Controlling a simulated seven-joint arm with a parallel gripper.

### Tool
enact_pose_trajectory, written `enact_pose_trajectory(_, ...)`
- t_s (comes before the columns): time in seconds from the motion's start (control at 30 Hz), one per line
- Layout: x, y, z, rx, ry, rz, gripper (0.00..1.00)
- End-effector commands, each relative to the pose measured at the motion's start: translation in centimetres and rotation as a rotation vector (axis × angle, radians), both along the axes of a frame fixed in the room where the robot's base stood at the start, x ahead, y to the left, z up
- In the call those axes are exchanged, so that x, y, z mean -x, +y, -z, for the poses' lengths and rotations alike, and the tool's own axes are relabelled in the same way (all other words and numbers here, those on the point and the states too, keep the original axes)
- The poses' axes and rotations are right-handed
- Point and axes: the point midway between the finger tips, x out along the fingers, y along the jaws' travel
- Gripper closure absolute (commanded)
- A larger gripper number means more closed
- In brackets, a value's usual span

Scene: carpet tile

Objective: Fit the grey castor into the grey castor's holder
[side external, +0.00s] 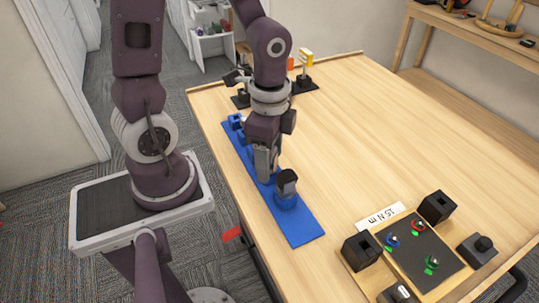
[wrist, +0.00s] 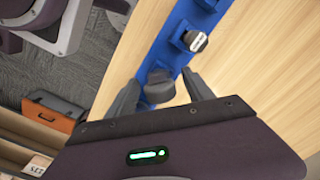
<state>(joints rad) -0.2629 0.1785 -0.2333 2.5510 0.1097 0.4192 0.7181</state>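A blue strip (side external: 299,228) with blue holders lies along the table's left side. A similar piece (wrist: 195,41) shows on the strip in the wrist view. My gripper (side external: 266,176) points down over the strip, just behind that piece. In the wrist view, a dark grey rounded piece (wrist: 160,87) lies between my gripper's (wrist: 162,78) spread fingers, with gaps on both sides. I cannot tell which piece is the grey castor.
A board with a dark panel (side external: 425,252), black blocks (side external: 359,250) and a "15 N m" label (side external: 380,217) stands at the front right. A yellow-topped tool (side external: 305,72) stands at the back. The middle of the table (side external: 370,135) is clear.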

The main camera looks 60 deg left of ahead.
Motion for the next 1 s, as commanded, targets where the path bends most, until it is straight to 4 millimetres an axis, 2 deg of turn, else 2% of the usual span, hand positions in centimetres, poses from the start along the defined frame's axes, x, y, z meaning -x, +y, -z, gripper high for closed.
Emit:
enact_pose_trajectory(0.2,-0.1,0.0,-0.5,-0.001,-0.004,-0.001,0.39)
enact_pose_trajectory(0.4,-0.1,0.0,-4.6,-0.002,-0.008,-0.001,0.39)
enact_pose_trajectory(0.53,-0.1,0.0,-6.5,-0.001,-0.005,0.001,0.39)
enact_pose_trajectory(1.0,0.1,-0.1,-7.6,-0.008,-0.021,-0.028,0.39)
